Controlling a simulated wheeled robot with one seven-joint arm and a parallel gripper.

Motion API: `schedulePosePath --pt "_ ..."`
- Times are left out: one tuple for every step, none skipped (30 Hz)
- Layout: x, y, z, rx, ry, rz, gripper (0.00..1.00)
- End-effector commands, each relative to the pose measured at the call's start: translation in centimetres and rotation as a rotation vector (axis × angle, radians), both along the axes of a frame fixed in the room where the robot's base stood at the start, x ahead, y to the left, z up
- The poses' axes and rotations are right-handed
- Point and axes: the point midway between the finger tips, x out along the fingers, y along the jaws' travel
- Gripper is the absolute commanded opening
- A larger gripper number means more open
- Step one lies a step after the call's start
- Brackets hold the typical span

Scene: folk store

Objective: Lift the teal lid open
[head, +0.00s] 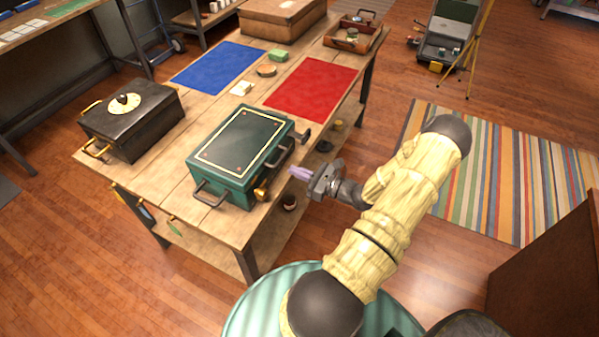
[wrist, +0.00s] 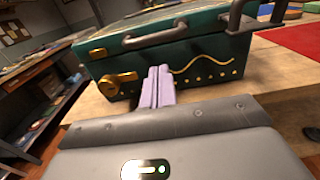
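The teal box (head: 232,178) stands on the wooden table. Its teal lid (head: 240,140), edged with a cream line, is down. In the wrist view the box front (wrist: 205,62) shows a gold wavy line and a brass fitting (wrist: 118,85) at left. A dark bar handle (wrist: 155,36) runs along the lid's front edge. My gripper (head: 297,173) is just off the box's right side in the head view. Its purple fingers (wrist: 158,85) are together, with nothing seen between them, pointing at the box front below the handle. Whether the tips touch the box is unclear.
A black box (head: 135,125) with a cream dial is left of the teal box. Blue (head: 218,66) and red (head: 312,88) mats, small items, a brown case (head: 283,20) and a tray (head: 352,38) lie farther back. Floor right of the table is open, with a striped rug (head: 490,165).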

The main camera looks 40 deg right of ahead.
Motion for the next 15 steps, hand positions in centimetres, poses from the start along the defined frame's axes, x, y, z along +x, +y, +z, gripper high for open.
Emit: schedulePosePath --pt "0.1 0.1 0.0 0.000 0.000 0.000 0.00" --pt "0.2 0.1 0.0 0.000 0.000 0.000 0.00" --pt "0.3 0.1 0.0 0.000 0.000 0.000 0.00" --pt "0.4 0.1 0.0 0.000 0.000 0.000 0.00" --pt "0.4 0.2 0.0 0.000 -0.001 0.000 0.00" --pt "0.5 0.2 0.0 0.000 -0.001 0.000 0.00" --pt "0.6 0.2 0.0 0.000 -0.001 0.000 0.00" --pt "0.7 0.3 0.0 0.000 -0.001 0.000 0.00" --pt "0.8 0.3 0.0 0.000 -0.001 0.000 0.00" --pt "0.8 0.3 0.0 0.001 -0.001 0.000 0.00" --pt "0.9 0.4 0.0 0.001 -0.001 0.000 0.00" --pt "1.0 0.4 0.0 0.000 -0.001 0.000 0.00" --pt "1.1 0.5 0.0 0.001 -0.001 0.000 0.00" --pt "1.1 0.5 0.0 0.001 -0.001 0.000 0.00" --pt "1.2 0.5 0.0 0.000 0.000 0.001 0.00"
